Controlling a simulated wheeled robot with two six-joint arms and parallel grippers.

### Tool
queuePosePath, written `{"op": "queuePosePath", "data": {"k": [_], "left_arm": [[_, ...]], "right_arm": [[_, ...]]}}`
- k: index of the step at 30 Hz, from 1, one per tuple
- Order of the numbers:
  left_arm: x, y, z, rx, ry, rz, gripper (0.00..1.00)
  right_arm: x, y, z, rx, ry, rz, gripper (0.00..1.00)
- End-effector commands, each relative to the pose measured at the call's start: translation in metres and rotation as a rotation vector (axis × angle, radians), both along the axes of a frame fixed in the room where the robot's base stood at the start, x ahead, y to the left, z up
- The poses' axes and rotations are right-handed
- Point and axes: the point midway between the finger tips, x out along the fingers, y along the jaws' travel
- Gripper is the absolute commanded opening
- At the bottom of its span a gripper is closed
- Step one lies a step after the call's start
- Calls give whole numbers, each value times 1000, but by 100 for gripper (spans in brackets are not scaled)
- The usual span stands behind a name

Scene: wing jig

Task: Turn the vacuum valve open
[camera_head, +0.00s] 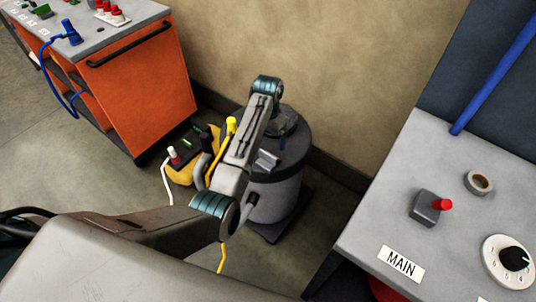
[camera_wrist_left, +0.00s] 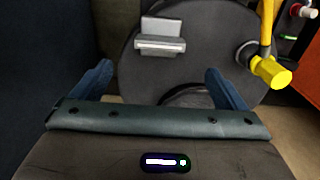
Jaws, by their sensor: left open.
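The vacuum canister (camera_head: 275,195) is a grey drum with a dark lid, standing on the floor by the wall. A yellow handle (camera_head: 232,125), which looks like the vacuum valve, shows at its left. In the left wrist view the yellow handle (camera_wrist_left: 270,72) is at the upper right, beyond the right finger and apart from it. My left gripper (camera_wrist_left: 160,82) is open and empty over the canister lid (camera_wrist_left: 195,75). In the head view my left arm hides part of the lid and canister. My right gripper is in neither view.
A silver latch plate (camera_wrist_left: 160,36) sits on the lid. A yellow box (camera_head: 180,174) with cables stands left of the canister. An orange cabinet (camera_head: 140,95) stands at the left.

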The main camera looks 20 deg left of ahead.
Motion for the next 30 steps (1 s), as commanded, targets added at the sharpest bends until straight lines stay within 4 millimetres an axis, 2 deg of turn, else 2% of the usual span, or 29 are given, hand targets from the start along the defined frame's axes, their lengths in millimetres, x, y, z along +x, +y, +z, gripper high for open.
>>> {"op": "queuePosePath", "data": {"k": [5, 12, 18, 23, 30], "left_arm": [[-1, 0, -22, 0, 5, -1, 95], [-1, 0, -69, 0, 5, 0, 95], [-1, 0, -96, 0, 3, 0, 95], [0, 0, -105, 0, 1, 1, 95], [0, 0, -106, 0, 0, 1, 95]], "right_arm": [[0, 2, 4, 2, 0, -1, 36], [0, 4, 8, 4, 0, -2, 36], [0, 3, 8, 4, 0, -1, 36], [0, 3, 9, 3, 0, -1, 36], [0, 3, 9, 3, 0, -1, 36]]}}
